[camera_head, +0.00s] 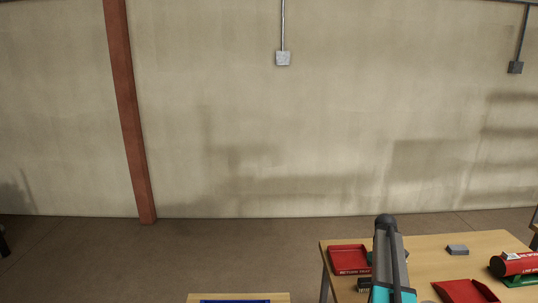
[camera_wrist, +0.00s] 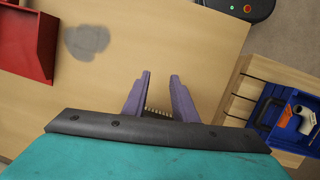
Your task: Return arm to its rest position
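My gripper (camera_wrist: 160,75) shows in the wrist view as two purple fingers with a clear gap between their tips. No object is held at the tips. A small ribbed thing (camera_wrist: 158,112) shows between the finger bases; I cannot tell whether it is part of the gripper or lies beyond it. The fingers are over a wooden table top (camera_wrist: 110,85). In the head view my grey and teal arm (camera_head: 391,262) rises in front of the wooden table (camera_head: 430,250); its gripper cannot be made out there.
A blue bin (camera_wrist: 270,108) with pipe fittings is at right. A dark device with a red button (camera_wrist: 247,8) is at top.

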